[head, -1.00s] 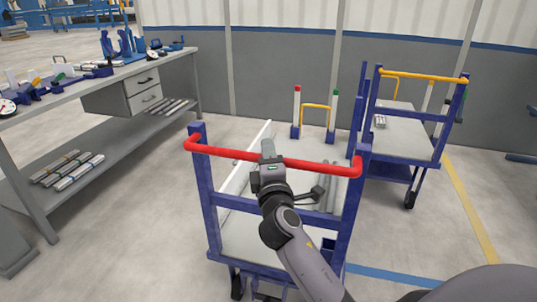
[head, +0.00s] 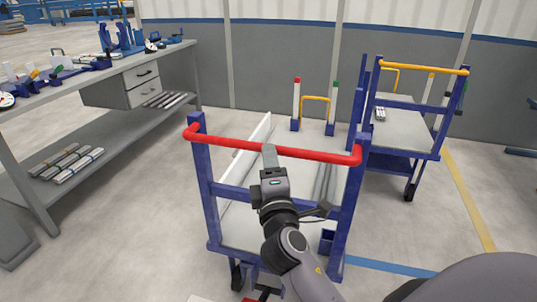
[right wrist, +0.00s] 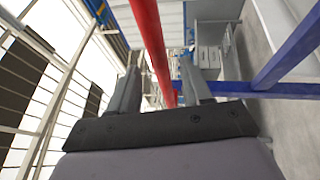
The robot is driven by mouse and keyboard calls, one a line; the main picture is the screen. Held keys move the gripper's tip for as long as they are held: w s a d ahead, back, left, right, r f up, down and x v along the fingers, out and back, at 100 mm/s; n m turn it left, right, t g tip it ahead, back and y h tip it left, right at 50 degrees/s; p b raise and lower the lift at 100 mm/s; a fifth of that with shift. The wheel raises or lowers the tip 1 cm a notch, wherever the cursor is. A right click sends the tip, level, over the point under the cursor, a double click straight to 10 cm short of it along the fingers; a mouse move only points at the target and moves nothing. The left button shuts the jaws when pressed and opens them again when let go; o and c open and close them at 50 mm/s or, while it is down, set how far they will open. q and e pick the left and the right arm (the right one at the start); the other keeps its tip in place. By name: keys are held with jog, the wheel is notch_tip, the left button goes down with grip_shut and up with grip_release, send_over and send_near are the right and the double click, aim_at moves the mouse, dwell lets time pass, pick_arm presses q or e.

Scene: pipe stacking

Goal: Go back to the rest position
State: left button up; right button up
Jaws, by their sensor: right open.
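My right gripper (head: 270,155) is in front of the blue cart with the red handle bar (head: 215,144) in the head view. Its fingers point up and away, close to the bar. In the right wrist view my right gripper (right wrist: 158,85) has its two fingers apart, and the red bar (right wrist: 150,40) shows between and beyond them. Whether the bar is touched I cannot tell. Nothing is held. Grey pipes (head: 326,183) lie on the cart's deck, partly hidden by my arm and the frame. My left gripper is not in view.
A grey workbench (head: 100,75) with tools stands at the left, with pipes (head: 65,162) on its lower shelf. A second cart with a yellow bar (head: 425,68) stands at the back right. Open floor (head: 140,240) lies between bench and cart.

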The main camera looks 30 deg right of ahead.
jog(key=shift+s+a, duration=0.25)
jog(key=shift+s, duration=0.3)
jog(key=shift+f, duration=0.1)
